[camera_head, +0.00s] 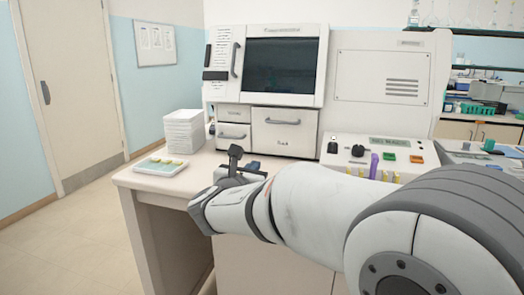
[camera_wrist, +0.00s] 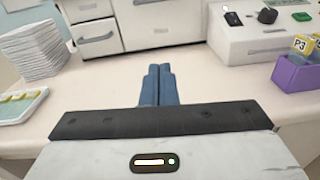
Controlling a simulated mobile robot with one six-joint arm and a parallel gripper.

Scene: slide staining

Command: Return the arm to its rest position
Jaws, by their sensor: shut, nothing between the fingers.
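My gripper (camera_head: 236,156) is at the end of my white arm, which reaches from the lower right of the head view over the front of the table (camera_head: 128,179). In the wrist view my gripper (camera_wrist: 157,70) shows two blue-grey fingers side by side, shut together with nothing between them. The fingers point toward the drawers of the staining machine (camera_head: 265,75) and appear apart from them. The arm hides part of the table's front.
A stack of white trays (camera_head: 184,132) and a tray with yellow-labelled pieces (camera_head: 161,166) sit left of my gripper. A control panel (camera_head: 381,153) and a purple holder (camera_wrist: 298,74) with yellow-labelled pieces stand to the right. Open floor (camera_head: 80,240) lies left of the table.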

